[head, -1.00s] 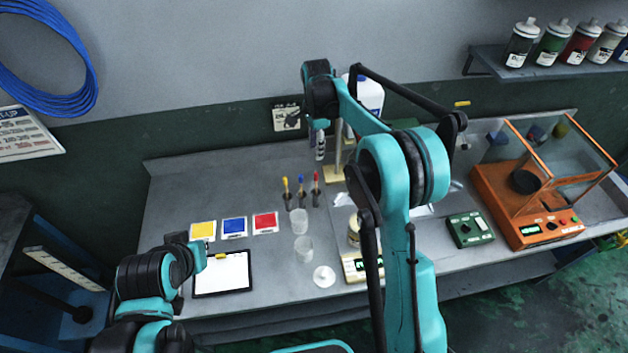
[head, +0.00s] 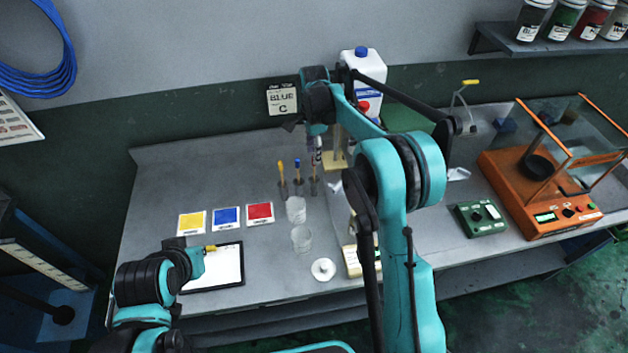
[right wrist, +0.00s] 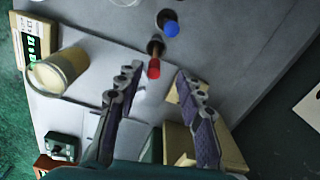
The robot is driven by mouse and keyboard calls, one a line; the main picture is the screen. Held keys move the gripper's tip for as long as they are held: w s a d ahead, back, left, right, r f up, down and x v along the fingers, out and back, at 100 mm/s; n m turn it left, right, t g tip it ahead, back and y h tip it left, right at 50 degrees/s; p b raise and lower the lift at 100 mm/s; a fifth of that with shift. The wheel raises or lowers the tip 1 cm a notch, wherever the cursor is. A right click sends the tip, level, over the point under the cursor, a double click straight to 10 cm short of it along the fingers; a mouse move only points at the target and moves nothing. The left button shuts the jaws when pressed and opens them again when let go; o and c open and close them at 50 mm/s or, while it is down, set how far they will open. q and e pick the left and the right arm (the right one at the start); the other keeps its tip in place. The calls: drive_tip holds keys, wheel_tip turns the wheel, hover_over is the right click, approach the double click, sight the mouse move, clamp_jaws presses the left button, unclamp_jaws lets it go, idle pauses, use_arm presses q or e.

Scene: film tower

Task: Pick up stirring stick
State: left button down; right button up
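Stirring sticks with coloured tops stand upright in small dark holders on the bench: yellow (head: 281,168), blue (head: 297,165) and red (head: 313,166). My right gripper (head: 318,150) is above and just behind the red one in the head view. In the right wrist view my right gripper (right wrist: 157,77) is open, and the red top (right wrist: 153,69) shows between and just ahead of its fingertips, with no clear contact. The blue top (right wrist: 171,27) is farther off. My left gripper (head: 197,262) is by the clipboard; its fingers are not clear.
Clear cups (head: 302,238) stand in front of the sticks. Yellow, blue and red cards (head: 227,218) and a clipboard (head: 228,280) lie to the left. An orange balance (head: 530,200) stands at right.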

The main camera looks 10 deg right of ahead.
sight(314, 168)
drive_tip(key=f, duration=0.2)
drive_tip(key=f+b, duration=0.1)
drive_tip(key=f, duration=0.4)
drive_tip(key=shift+s+f, duration=0.15)
drive_tip(key=shift+s, duration=0.25)
clamp_jaws()
